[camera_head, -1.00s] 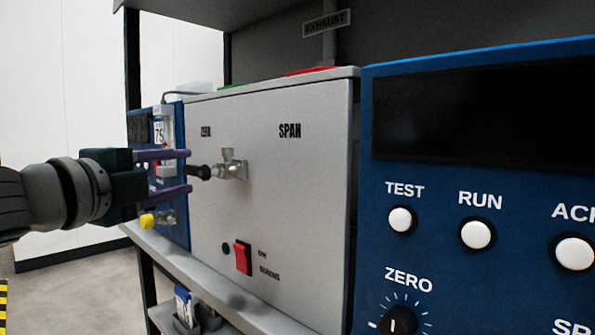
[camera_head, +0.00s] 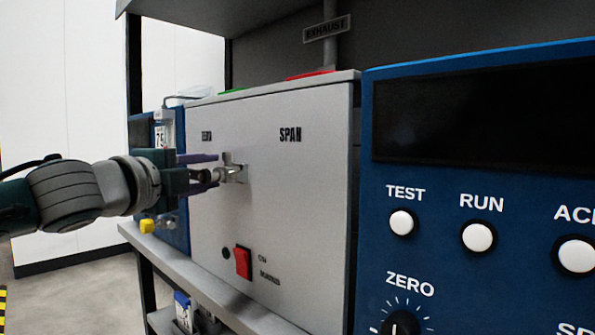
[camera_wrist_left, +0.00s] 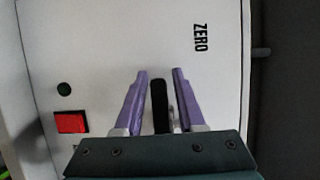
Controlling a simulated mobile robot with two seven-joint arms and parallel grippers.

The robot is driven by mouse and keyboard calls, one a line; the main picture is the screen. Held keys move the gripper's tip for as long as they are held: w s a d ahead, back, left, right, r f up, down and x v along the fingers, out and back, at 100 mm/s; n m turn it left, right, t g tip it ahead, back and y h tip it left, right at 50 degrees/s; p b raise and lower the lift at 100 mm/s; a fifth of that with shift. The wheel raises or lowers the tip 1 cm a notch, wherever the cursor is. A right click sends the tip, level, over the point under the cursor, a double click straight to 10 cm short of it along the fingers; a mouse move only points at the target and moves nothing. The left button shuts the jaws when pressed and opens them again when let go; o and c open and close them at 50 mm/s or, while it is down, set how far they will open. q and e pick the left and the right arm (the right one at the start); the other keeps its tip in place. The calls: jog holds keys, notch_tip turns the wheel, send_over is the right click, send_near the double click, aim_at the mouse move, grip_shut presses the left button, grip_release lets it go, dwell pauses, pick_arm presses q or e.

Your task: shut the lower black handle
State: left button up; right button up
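The black handle (camera_wrist_left: 160,105) belongs to a metal valve (camera_head: 236,174) on the front of the grey panel box, below the ZERO label. In the head view the handle is mostly hidden by my left gripper (camera_head: 214,172). That gripper comes in from the left with its purple fingers pointing at the panel. In the left wrist view the handle stands between the two fingers of my left gripper (camera_wrist_left: 161,74), with a visible gap on each side. The gripper is open around it, not clamped. My right gripper is not in view.
A red switch (camera_head: 243,262) sits low on the grey panel (camera_head: 300,200). A blue analyser (camera_head: 440,180) with white buttons stands at the right. Another blue unit with a yellow knob (camera_head: 147,226) is behind the gripper. A shelf edge (camera_head: 220,290) runs below.

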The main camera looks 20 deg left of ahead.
pick_arm(q)
grip_shut()
dwell(0.4)
